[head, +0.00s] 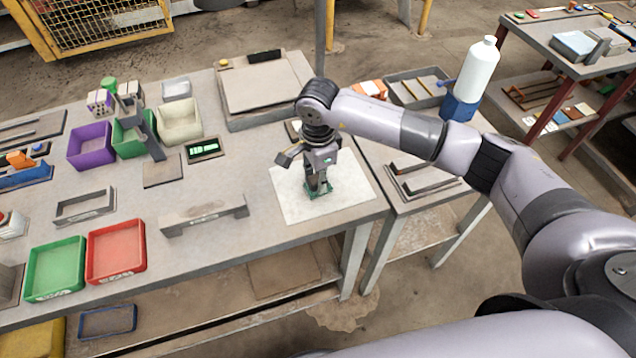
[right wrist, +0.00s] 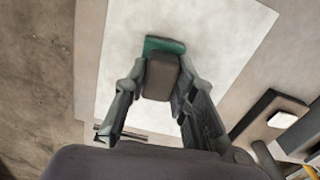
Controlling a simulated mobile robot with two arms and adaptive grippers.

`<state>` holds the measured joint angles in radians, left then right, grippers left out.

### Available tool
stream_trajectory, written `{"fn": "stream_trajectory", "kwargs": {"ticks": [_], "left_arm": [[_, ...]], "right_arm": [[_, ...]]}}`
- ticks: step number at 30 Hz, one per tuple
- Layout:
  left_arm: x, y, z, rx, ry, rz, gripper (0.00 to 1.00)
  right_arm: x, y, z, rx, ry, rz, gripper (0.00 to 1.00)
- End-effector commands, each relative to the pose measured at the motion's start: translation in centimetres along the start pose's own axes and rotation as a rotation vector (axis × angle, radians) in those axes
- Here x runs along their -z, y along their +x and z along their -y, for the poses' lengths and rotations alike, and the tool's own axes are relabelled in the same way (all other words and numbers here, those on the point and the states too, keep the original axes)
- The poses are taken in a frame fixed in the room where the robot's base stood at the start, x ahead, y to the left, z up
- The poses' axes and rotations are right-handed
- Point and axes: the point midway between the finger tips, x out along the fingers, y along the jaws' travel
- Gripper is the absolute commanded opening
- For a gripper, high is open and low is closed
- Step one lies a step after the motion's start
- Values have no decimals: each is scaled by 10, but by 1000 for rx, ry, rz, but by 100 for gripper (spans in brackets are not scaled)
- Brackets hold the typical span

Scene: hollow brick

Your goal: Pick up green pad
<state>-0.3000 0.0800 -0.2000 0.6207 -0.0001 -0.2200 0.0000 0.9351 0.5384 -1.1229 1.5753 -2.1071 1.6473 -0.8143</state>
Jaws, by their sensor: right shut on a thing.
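The green pad (head: 318,190) is on or just above a white sheet at the right end of the workbench. In the right wrist view the green pad (right wrist: 165,45) shows as a green edge under a grey-brown block, which seems to be its grip part. My right gripper (head: 318,180) points down over it. Its two fingers (right wrist: 160,88) close on the sides of the grey-brown block. I cannot tell whether the pad touches the sheet (head: 352,190). My left gripper is not in view.
A grey bracket (head: 205,216) lies left of the sheet. Red (head: 117,252) and green (head: 55,268) trays stand at the front left, with purple (head: 90,147) and cream (head: 180,122) bins behind. A side table (head: 425,205) adjoins on the right. Bare tabletop surrounds the sheet's left side.

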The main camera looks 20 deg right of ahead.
Motion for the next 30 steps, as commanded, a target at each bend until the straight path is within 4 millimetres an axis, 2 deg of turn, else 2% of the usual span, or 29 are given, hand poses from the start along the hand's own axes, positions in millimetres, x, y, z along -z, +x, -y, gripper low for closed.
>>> {"fn": "stream_trajectory", "kwargs": {"ticks": [8, 14, 20, 30], "left_arm": [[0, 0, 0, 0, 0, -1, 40], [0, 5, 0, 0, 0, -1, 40], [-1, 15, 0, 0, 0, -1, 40], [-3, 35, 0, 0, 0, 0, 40]], "right_arm": [[0, -2, 0, 1, 0, 0, 0], [0, -16, 1, 3, -1, 1, 0], [0, -56, 2, 9, -2, 0, 0], [0, -153, 1, 7, -1, 0, 0]]}}
